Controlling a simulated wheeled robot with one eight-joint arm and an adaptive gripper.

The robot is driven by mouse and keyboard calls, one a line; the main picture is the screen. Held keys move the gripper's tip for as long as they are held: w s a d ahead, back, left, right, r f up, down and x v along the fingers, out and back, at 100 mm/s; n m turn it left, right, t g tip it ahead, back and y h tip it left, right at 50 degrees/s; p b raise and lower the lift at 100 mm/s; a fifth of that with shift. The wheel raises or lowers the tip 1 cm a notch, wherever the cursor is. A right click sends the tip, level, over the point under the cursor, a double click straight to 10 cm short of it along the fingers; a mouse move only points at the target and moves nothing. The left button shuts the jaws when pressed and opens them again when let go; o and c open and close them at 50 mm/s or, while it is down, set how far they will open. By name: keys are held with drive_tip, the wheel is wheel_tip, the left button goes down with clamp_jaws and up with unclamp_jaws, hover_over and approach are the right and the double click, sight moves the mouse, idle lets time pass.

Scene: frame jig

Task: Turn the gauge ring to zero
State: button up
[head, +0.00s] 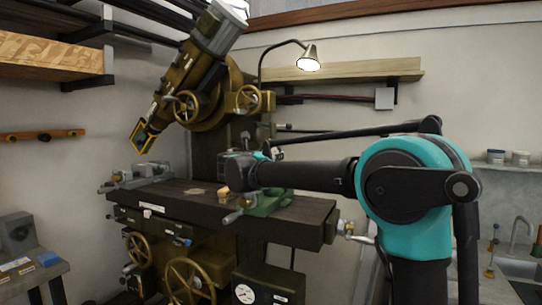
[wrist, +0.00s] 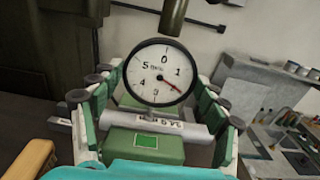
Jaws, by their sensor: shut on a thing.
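The round dial gauge (wrist: 160,74) shows in the wrist view, with a white face and a dark ring. Its 0 sits near the top, slightly right of centre. The red needle points to the lower right, beyond the 1. My gripper (wrist: 159,80) has its green-padded fingers on the left and right sides of the gauge and is shut on its ring. In the head view, my gripper (head: 238,172) is above the machine table, and I cannot make out the gauge face there.
The dark machine table (head: 180,190) carries a green fixture (head: 267,204) and a grey vise (head: 135,176). The brown milling head (head: 195,75) rises behind, and a lamp (head: 308,58) hangs above. A sink (head: 520,268) stands at the right.

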drive_tip(key=m, duration=0.4)
drive_tip(key=shift+m, duration=0.4)
drive_tip(key=m, duration=0.8)
drive_tip(key=shift+m, duration=0.4)
drive_tip(key=m, duration=0.4)
drive_tip(key=shift+m, duration=0.4)
drive_tip(key=o, duration=0.5)
drive_tip(key=shift+o, duration=0.4)
